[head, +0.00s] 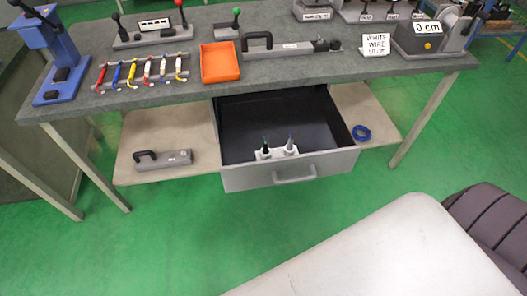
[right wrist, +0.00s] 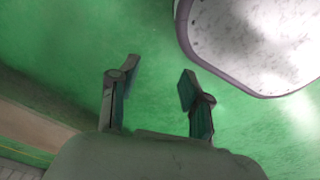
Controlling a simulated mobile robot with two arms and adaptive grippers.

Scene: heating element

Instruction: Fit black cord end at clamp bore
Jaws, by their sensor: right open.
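I cannot pick out a black cord end or a clamp bore for certain in either view. A grey bar tool with a black handle (head: 290,47) lies on the workbench top, its right end fitted with small dark parts. A similar grey tool with a black handle (head: 163,159) lies on the lower shelf, left of the open drawer. My right gripper (right wrist: 157,72) is open and empty over green floor in the right wrist view, away from any task object. Neither gripper shows in the head view.
The workbench (head: 320,67) holds an orange tray (head: 220,63), a rack of coloured cords (head: 143,73), a blue press (head: 55,50) and a sign reading white wire (head: 375,44). The open drawer (head: 235,178) juts out, holding a white block (head: 277,153). A blue ring (head: 361,133) lies right of it.

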